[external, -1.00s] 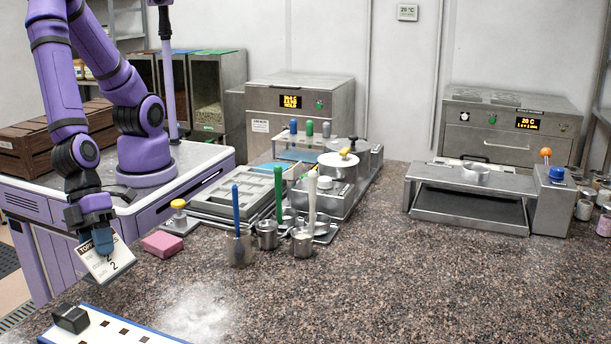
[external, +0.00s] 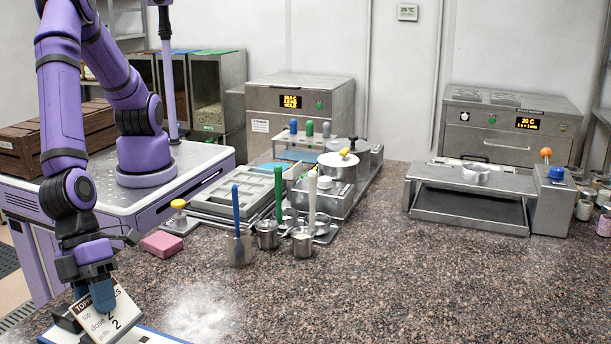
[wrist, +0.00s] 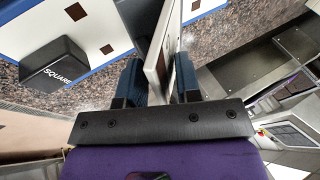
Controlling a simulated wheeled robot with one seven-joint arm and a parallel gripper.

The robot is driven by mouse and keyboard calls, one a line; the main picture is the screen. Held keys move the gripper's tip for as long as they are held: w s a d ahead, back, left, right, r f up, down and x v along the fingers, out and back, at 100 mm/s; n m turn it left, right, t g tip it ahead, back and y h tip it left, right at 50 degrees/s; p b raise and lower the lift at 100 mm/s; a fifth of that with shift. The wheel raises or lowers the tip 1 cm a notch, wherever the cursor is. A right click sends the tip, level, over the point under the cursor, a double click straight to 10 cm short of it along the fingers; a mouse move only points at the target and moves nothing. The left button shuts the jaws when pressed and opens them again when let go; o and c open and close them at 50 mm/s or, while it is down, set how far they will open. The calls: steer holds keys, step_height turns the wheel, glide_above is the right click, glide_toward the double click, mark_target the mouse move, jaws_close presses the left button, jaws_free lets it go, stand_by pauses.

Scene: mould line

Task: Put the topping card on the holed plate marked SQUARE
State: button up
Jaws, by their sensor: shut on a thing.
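My gripper (external: 103,296) is shut on the topping card (external: 97,318), a white card with a dark red heading and a "2" on it. The card is tilted and hangs above the plate area at the lower left. In the wrist view the card (wrist: 158,62) shows nearly edge-on between the blue fingers. The white holed plate (wrist: 105,12) has a blue edge and dark square holes. A black block (wrist: 55,70) marked SQUARE stands at its edge. In the external view the card and gripper hide much of the plate (external: 150,338).
A pink block (external: 162,244) and a yellow-knobbed press (external: 179,218) stand behind my gripper. Metal cups with blue, green and white handles (external: 267,236) stand to the right. White powder (external: 200,314) lies on the speckled counter (external: 400,290), which is mostly clear at front right.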

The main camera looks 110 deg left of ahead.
mark_target(101, 317)
steer(key=shift+f, duration=1.75)
steer(key=shift+f, duration=0.15)
steer(key=o, duration=1)
steer(key=shift+c, duration=0.2)
